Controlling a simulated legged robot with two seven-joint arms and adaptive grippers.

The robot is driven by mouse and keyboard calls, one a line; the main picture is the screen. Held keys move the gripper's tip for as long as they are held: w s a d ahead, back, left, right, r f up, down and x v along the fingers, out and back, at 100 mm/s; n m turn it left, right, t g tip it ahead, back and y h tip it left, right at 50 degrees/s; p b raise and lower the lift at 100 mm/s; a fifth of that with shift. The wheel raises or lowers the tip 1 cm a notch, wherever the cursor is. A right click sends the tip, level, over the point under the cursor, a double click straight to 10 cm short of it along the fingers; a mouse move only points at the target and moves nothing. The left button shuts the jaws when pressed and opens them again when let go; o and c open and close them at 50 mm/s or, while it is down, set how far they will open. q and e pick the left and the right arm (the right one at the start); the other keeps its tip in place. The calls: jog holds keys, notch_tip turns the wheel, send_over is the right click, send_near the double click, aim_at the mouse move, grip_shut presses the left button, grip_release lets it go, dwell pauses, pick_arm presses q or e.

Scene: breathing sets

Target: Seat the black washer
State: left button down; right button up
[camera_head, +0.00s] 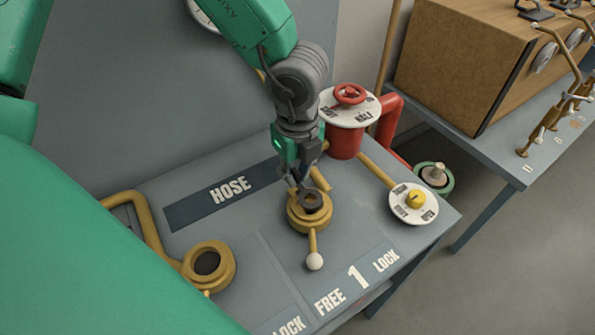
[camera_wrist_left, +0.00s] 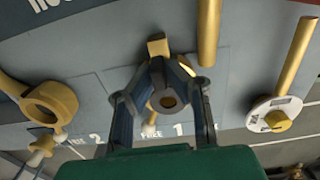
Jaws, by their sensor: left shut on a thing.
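The black washer (camera_head: 313,207) is a small dark ring with a hole. My left gripper (camera_head: 302,187) comes down from above and is shut on it. The washer is at the mouth of the brass socket (camera_head: 309,222) marked 1, which has a lever with a white ball (camera_head: 314,261) pointing to the front. I cannot tell whether the washer touches the socket's seat. In the left wrist view the washer (camera_wrist_left: 168,90) shows between the fingers, in front of the brass fitting. My right gripper is not in view.
A second brass socket (camera_head: 208,262) lies to the left on the grey bench (camera_head: 258,243). A red valve (camera_head: 348,112) stands behind and a white dial with a yellow knob (camera_head: 414,203) lies to the right. A wooden cabinet (camera_head: 465,62) stands on another table.

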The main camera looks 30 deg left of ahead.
aim_at(297, 173)
pick_arm(q)
jog(key=shift+p, duration=0.4)
dwell(1.1)
jog(key=shift+f+b, duration=1.25)
jog(key=shift+f, duration=0.4)
jog(key=c, duration=1.5)
grip_release()
jog(key=shift+r, duration=0.1)
jog(key=shift+r, duration=0.35)
notch_tip(297, 173, up, 10)
jog(key=shift+d+r, duration=0.1)
jog(key=shift+r, duration=0.45)
